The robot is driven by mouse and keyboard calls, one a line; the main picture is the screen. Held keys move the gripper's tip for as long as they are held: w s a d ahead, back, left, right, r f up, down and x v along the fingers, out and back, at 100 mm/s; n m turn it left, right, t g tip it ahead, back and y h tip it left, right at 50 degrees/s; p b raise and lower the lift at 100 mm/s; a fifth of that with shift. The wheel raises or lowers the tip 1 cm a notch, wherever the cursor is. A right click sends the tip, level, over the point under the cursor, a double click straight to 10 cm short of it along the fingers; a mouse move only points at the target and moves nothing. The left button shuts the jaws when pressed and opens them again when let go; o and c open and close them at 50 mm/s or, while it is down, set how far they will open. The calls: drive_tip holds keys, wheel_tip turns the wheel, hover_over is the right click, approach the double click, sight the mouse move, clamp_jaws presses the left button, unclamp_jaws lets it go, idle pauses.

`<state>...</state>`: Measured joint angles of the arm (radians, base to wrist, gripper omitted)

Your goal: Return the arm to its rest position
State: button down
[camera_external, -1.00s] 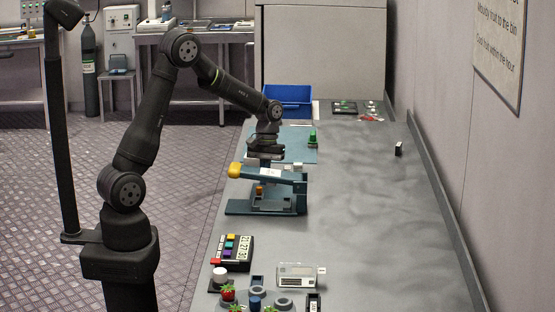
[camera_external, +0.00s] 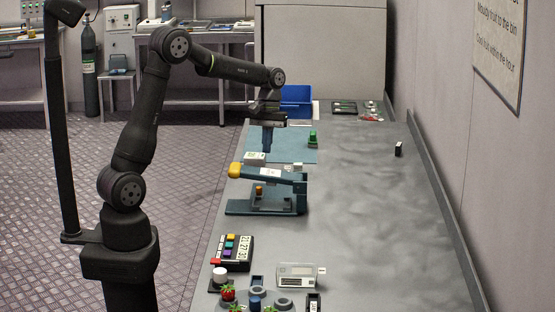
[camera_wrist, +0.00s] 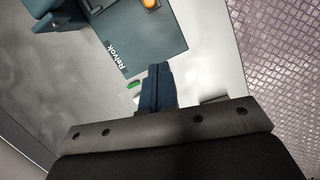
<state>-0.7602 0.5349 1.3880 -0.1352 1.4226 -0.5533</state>
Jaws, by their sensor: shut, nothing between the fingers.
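My gripper (camera_external: 267,148) is shut and empty. It points down above the blue-green mat (camera_external: 296,146), just beyond the teal press-like device with the yellow-ended lever (camera_external: 267,207). In the wrist view the closed blue fingers (camera_wrist: 156,88) show in the middle, next to the teal base marked "Relvok" (camera_wrist: 165,38). My arm is bent, with its forearm nearly level over the bench.
A blue bin (camera_external: 297,97) stands behind my gripper. A small green object (camera_external: 312,138) is on the mat to the right. A keypad timer (camera_external: 232,252), a clear box (camera_external: 297,275) and strawberries (camera_external: 227,291) are at the near end. The bench's right side is mostly clear.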

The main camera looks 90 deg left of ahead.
drive_tip(key=x, duration=0.9)
drive_tip(key=shift+d+f, duration=0.1)
drive_tip(key=shift+f, duration=0.05)
drive_tip(key=d, duration=0.3)
drive_tip(key=shift+s+f, duration=0.35)
drive_tip(key=shift+s+d, duration=0.1)
drive_tip(key=shift+d, duration=0.4)
drive_tip(key=shift+a, duration=0.1)
